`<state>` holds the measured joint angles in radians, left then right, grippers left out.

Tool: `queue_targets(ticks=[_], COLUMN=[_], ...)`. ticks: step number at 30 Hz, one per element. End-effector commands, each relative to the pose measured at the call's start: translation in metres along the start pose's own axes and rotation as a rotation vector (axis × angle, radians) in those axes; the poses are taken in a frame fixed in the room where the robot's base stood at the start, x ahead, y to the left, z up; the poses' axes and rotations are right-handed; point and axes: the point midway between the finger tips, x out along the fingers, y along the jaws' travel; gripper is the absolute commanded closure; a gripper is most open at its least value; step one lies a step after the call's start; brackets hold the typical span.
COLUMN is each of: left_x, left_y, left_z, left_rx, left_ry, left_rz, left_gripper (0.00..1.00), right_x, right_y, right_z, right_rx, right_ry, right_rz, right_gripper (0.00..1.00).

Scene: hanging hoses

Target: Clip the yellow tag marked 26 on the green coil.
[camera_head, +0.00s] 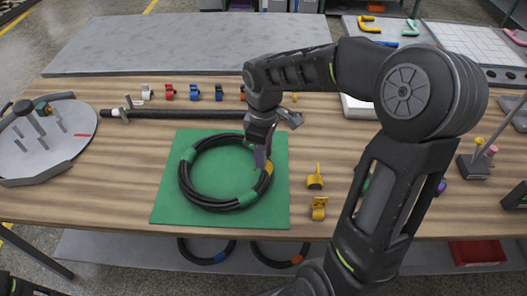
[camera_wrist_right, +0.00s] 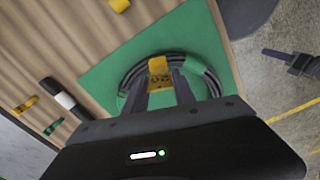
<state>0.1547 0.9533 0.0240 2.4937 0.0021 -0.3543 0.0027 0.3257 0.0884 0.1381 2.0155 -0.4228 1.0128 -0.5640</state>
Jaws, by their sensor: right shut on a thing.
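A black hose coil with green bands (camera_head: 184,183) lies on a green mat (camera_head: 165,209). My right gripper (camera_head: 263,163) reaches down to the coil's right side. It is shut on a yellow tag (camera_head: 268,168). In the right wrist view the tag (camera_wrist_right: 158,66) shows dark marking that looks like 26, between the fingers (camera_wrist_right: 160,88). The tag is at the coil's hose (camera_wrist_right: 130,78); I cannot tell whether it is clipped around it. A dark part at the head view's lower left corner looks like my left gripper (camera_head: 24,286); its jaws are unclear.
Two yellow clips (camera_head: 315,180) (camera_head: 319,208) stand right of the mat. A dark rod (camera_head: 180,114) and a row of coloured clips (camera_head: 194,92) lie behind it. A round grey tray (camera_head: 50,150) is at the left. More coils (camera_head: 207,257) lie on the shelf below.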

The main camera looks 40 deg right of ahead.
Motion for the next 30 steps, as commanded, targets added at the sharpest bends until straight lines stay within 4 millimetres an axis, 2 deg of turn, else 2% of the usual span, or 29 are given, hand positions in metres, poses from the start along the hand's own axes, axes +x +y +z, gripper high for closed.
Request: queue_targets(ticks=[3, 10, 30], left_x=[0.007, 0.012, 0.013], left_y=[-0.002, -0.004, -0.004], left_z=[-0.001, -0.001, -0.002], left_rx=[0.001, 0.003, 0.004], left_ry=[0.001, 0.003, 0.004], left_rz=[0.002, 0.004, 0.005], left_gripper=[1.0, 1.0, 1.0], right_x=[0.01, 0.019, 0.021], right_y=[0.0, 0.0, 0.0], right_z=[0.0, 0.0, 0.0], right_rx=[0.0, -0.001, -0.001], right_ry=[0.0, 0.0, 0.0], right_rz=[0.0, 0.0, 0.0], right_gripper=[1.0, 1.0, 1.0])
